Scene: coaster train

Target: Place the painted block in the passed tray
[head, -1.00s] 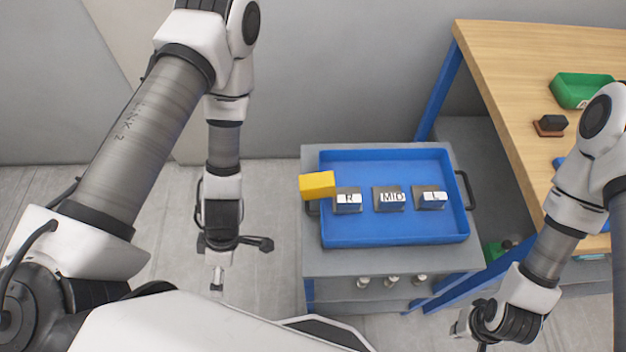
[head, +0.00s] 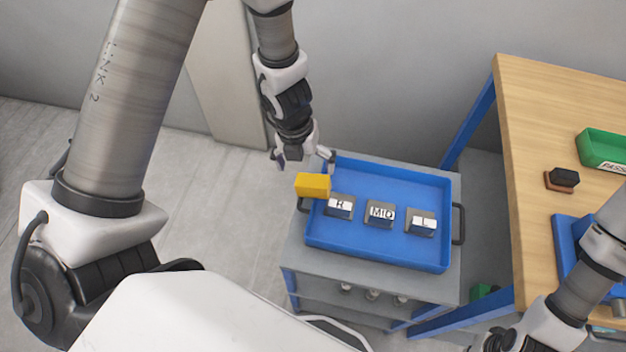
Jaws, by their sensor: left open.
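A yellow block (head: 312,186), which looks like the painted block, is at the left edge of the blue tray (head: 400,255), just left of the holder marked R. I cannot tell exactly what supports it. My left gripper (head: 303,163) is open and empty just above and behind the block, its fingers spread and pointing down. A green tray (head: 597,147) with a partly cut-off label starting "PASS" stands on the wooden table at the right. My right gripper (head: 490,342) is at the bottom edge, mostly cut off, and its fingers are not clear.
Grey holders marked R (head: 340,206), MID (head: 380,213) and L (head: 422,222) stand in the blue tray on a grey cart (head: 300,250). A dark block on a brown base (head: 563,180) lies on the wooden table (head: 530,130).

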